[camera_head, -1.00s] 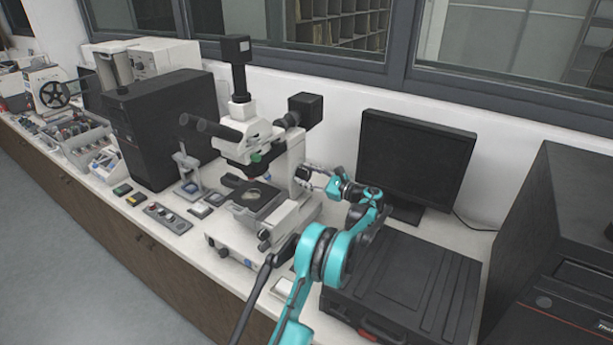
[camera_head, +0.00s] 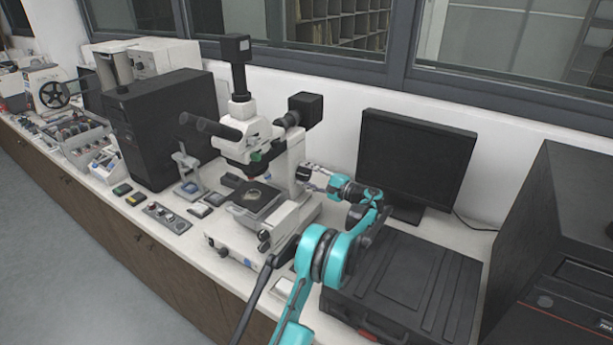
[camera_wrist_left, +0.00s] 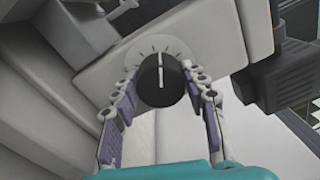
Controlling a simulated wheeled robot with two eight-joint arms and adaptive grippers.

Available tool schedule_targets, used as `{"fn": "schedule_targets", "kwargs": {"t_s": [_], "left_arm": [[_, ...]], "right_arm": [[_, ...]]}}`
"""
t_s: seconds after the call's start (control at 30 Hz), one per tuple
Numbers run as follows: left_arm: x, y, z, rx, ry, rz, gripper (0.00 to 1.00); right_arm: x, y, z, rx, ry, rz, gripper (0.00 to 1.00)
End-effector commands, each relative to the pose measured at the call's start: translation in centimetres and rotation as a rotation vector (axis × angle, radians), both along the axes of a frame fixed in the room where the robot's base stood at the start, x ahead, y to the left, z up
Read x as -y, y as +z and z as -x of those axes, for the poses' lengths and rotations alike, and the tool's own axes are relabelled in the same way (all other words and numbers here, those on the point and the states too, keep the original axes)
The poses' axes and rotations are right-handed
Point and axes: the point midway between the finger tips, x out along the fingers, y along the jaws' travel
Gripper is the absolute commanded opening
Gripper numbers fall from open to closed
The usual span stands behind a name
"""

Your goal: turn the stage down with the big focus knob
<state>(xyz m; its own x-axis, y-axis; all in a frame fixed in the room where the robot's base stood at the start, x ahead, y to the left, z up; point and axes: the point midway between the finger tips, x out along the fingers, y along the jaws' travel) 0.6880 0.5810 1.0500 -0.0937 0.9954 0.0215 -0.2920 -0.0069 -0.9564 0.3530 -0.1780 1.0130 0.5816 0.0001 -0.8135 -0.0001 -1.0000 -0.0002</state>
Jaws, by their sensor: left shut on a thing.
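The white microscope (camera_head: 283,157) stands on the bench, its dark stage (camera_head: 258,196) beneath the objectives. In the left wrist view a round black knob (camera_wrist_left: 161,80) with a white pointer line sits on a pale plate with dial marks; the line points almost straight up. My left gripper (camera_wrist_left: 163,76) is shut on this knob, one finger on each side. In the head view the left gripper (camera_head: 304,172) is at the microscope's right side, where the knob is too small or hidden to make out. My right gripper is in neither view.
A black monitor (camera_head: 415,160) and a black ribbed case (camera_head: 405,285) stand right of the microscope, close to my left arm. A black computer tower (camera_head: 160,125) stands to its left. Small devices line the front of the bench.

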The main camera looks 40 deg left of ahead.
Motion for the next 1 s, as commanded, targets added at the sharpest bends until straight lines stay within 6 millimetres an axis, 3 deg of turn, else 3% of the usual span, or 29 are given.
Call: {"fn": "schedule_targets", "kwargs": {"t_s": [0.6, 1.0], "left_arm": [[-0.02, -0.15, -0.02, 0.551, 0.001, -0.060, 0.15], [-0.01, -0.18, -0.02, 0.749, 0.002, -0.081, 0.15]], "right_arm": [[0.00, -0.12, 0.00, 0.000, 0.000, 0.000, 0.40], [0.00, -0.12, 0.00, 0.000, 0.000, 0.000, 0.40]]}}
